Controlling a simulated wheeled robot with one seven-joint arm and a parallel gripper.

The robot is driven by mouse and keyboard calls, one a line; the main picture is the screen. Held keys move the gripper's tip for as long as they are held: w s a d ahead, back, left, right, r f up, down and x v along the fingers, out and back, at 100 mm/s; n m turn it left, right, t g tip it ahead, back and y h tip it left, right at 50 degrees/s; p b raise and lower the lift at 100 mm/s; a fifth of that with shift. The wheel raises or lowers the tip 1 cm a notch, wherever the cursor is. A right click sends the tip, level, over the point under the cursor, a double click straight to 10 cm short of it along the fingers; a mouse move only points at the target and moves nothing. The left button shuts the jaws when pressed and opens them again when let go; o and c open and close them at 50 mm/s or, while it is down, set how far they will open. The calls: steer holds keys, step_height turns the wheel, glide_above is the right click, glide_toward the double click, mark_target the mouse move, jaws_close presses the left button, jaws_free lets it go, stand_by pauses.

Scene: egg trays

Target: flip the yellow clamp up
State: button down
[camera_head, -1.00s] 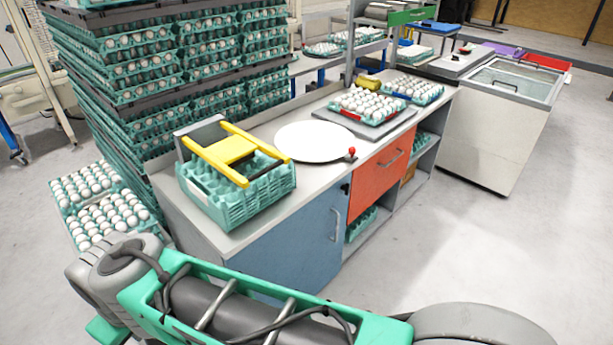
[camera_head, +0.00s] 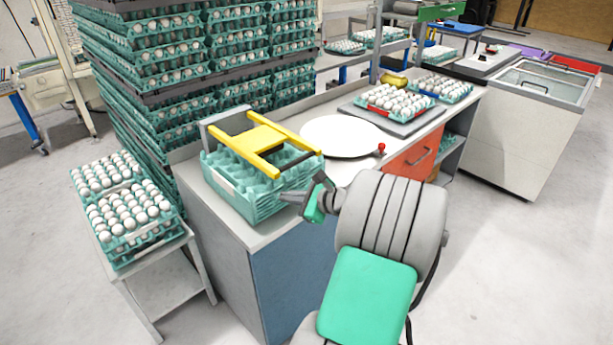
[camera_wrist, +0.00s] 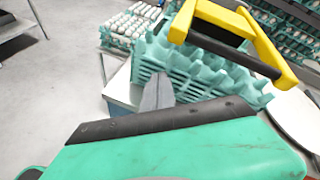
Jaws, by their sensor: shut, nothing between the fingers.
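The yellow clamp (camera_head: 259,139) is a flat frame with two long bars and a cross plate. It lies low across the top of a stack of empty teal egg trays (camera_head: 243,201), on the left end of the counter. Its bars reach past the front right edge of the stack. In the wrist view the clamp (camera_wrist: 262,45) shows at top right, above the trays (camera_wrist: 165,62). My gripper (camera_head: 287,200) is shut and empty, at the front right side of the trays and below the clamp's bar ends. Whether it touches the trays I cannot tell.
A white round plate (camera_head: 343,137) lies right of the clamp, with a red knob (camera_head: 381,148) beside it. Trays of eggs (camera_head: 396,101) stand farther along the counter. Tall egg stacks rise behind. A small table with egg trays (camera_head: 120,259) stands at left. Floor at right is clear.

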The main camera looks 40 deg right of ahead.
steer(key=s+d+m+t+h, duration=0.2)
steer(key=s+d+m+t, duration=0.1)
steer(key=s+d+m, duration=0.45)
steer(key=w+d+r+p, duration=0.1)
steer(key=w+r, duration=0.2)
steer(key=w, duration=0.7)
steer(key=shift+w+r+p, duration=0.15)
steer(key=shift+w+p, duration=0.2)
steer(key=shift+w, duration=0.05)
steer(key=shift+d+r, duration=0.1)
steer(key=shift+r, duration=0.05)
